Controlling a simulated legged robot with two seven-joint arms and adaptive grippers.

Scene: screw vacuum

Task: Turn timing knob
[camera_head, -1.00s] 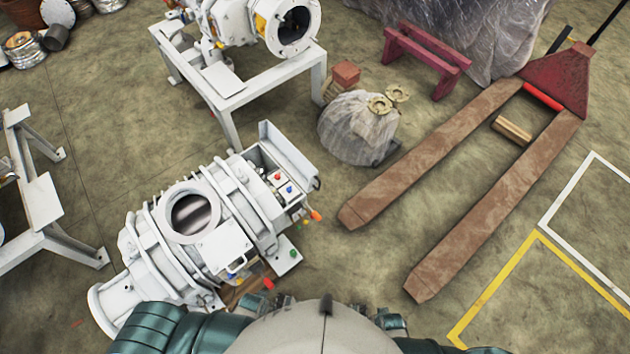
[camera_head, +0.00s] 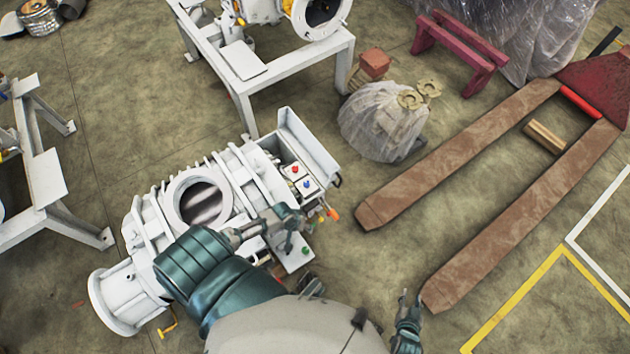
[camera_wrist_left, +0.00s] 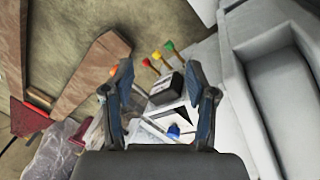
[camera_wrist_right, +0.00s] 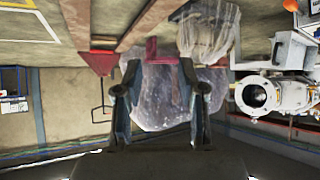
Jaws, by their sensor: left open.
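A white screw vacuum pump (camera_head: 150,240) lies on the floor. Its control box (camera_head: 283,165) carries a red knob (camera_head: 295,170) and a blue knob (camera_head: 306,184). An orange-tipped handle (camera_head: 333,214) and a green knob (camera_head: 304,250) sit near its right end. No label shows which is the timing knob. My left gripper (camera_head: 297,220) is over the pump's right end, below the control box. In the left wrist view it is open (camera_wrist_left: 157,75), with the blue knob (camera_wrist_left: 173,131) beyond its fingers. My right gripper (camera_head: 404,305) is open and empty, low beside the pallet fork.
A rusty pallet jack (camera_head: 450,165) lies to the right. A plastic-wrapped bundle (camera_head: 380,130) stands behind the pump. White stands (camera_head: 240,85) are at the back and left. Floor between pump and pallet jack is clear.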

